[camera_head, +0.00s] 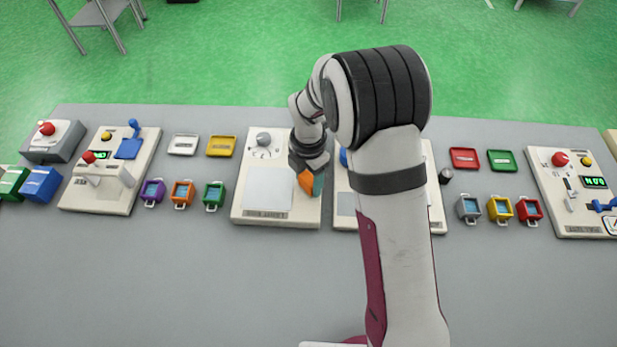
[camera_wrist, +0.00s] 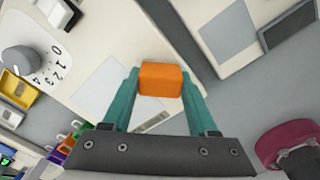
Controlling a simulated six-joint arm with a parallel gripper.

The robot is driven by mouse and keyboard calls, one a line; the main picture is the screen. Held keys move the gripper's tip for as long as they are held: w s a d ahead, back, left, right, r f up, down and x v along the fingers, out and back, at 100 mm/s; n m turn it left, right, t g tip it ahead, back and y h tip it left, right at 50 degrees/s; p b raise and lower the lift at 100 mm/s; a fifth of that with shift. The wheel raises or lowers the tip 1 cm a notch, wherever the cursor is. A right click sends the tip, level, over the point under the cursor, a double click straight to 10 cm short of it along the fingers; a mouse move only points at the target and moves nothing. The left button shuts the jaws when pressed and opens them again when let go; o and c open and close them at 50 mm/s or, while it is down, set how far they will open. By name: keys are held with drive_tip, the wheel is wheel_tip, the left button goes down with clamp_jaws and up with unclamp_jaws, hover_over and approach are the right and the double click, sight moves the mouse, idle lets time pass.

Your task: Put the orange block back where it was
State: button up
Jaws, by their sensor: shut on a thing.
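An orange block (camera_wrist: 163,79) is between the two teal fingers of my gripper (camera_wrist: 160,92) in the wrist view. My gripper is shut on it. In the head view the orange block (camera_head: 306,182) shows at the end of my arm, over the right edge of a cream panel (camera_head: 275,218) with a knob and a pale square. I cannot tell how far the block is above the panel. My gripper (camera_head: 312,184) is partly hidden by my own wrist there.
A second cream panel (camera_head: 438,218) stands just right, partly behind my arm. Small purple (camera_head: 153,192), orange (camera_head: 182,194) and green (camera_head: 213,195) containers sit left. Yellow (camera_head: 221,146) and white (camera_head: 183,145) trays lie behind them. The front of the grey table (camera_head: 170,280) is clear.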

sight(309, 178)
drive_tip(key=o, duration=1.3)
wheel_tip(309, 178, up, 12)
drive_tip(key=s+d+r+m+y, duration=0.1)
drive_tip(key=s+d+r+m, duration=0.25)
drive_tip(key=s+m, duration=0.45)
drive_tip(key=s+d+r+m, duration=0.35)
drive_tip(key=s+m, duration=0.25)
drive_tip(key=m, duration=0.3)
drive_tip(key=s+d+f+m, duration=0.2)
drive_tip(key=s+m, duration=1)
drive_tip(key=m, duration=0.3)
drive_tip(key=shift+s+m+y, duration=0.3)
drive_tip(key=shift+s+y, duration=0.05)
drive_tip(key=shift+y, duration=0.05)
